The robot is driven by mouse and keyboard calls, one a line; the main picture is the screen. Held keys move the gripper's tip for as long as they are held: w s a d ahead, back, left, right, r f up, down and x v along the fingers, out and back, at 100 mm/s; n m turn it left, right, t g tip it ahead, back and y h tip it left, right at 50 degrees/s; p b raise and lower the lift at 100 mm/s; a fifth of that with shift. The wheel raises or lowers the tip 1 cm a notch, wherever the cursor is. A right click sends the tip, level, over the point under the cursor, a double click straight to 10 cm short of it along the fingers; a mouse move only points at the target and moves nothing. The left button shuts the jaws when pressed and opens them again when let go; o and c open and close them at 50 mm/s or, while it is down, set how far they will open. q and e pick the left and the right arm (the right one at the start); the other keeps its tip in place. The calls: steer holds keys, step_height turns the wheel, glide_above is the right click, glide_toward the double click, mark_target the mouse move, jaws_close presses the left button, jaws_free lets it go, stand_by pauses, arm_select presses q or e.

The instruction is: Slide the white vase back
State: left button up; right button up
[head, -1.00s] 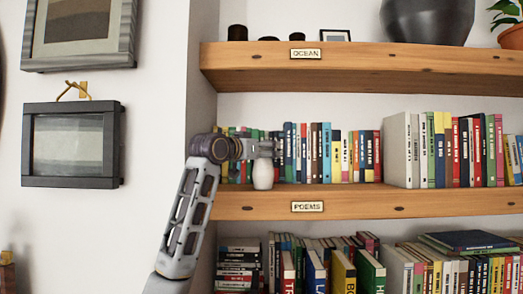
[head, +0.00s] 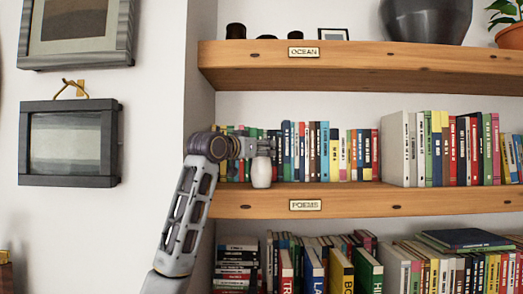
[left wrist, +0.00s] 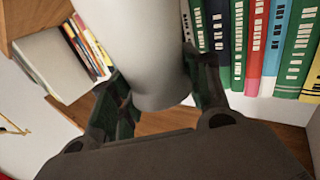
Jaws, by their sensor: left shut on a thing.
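The white vase (head: 261,174) stands upright near the left end of the middle shelf, in front of the row of books. It also shows large in the left wrist view (left wrist: 150,60), between the two fingers. My left gripper (head: 264,149) reaches in from the left at the height of the vase's upper part and is shut on it. In the left wrist view the dark fingers (left wrist: 160,92) lie on either side of the vase. The vase's top is partly hidden by the gripper in the head view. My right gripper is not in view.
The middle shelf (head: 400,201) carries a POEMS label (head: 305,205). Several books (head: 325,150) stand close behind and right of the vase. The wall edge is close on the left. The upper shelf (head: 400,62) holds a dark pot (head: 425,20).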

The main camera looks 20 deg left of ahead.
arm_select(q)
steer(key=w+a, duration=0.1)
steer(key=w, duration=0.5)
steer(key=shift+w+a+f, duration=0.15)
steer(key=shift+a+f, duration=0.15)
steer(key=shift+a, duration=0.1)
stand_by(4.0)
steer(key=o, duration=1.3)
steer(key=shift+w, duration=0.1)
steer(key=shift+r, duration=0.1)
steer(key=shift+s+a, duration=0.15)
steer(key=shift+s, duration=0.1)
steer(key=v, duration=1.1)
steer(key=shift+s, duration=0.25)
